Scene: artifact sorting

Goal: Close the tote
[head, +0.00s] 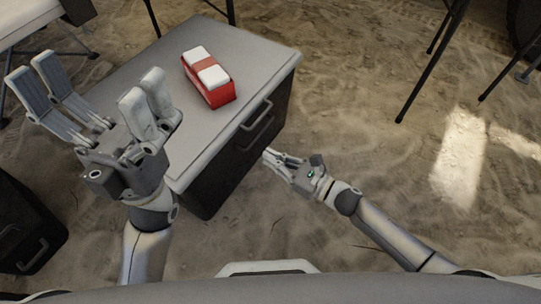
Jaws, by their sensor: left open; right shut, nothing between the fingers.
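The tote has a dark body and a flat grey lid (225,60) that lies over its top. Metal handles show on its right side wall (232,165). My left gripper (97,92) is open, fingers pointing up, in front of the lid's left part in the picture; it hides some of the lid and near edge. No object shows between its fingers. My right gripper (270,157) is shut and empty, its tips close to the tote's right side, below the handles. I cannot tell whether they touch it.
A red and white box (208,78) sits on the lid. Another dark case (25,225) stands on the sand at lower left. Thin dark legs (430,65) stand at the upper right. The sandy ground (350,130) right of the tote is clear.

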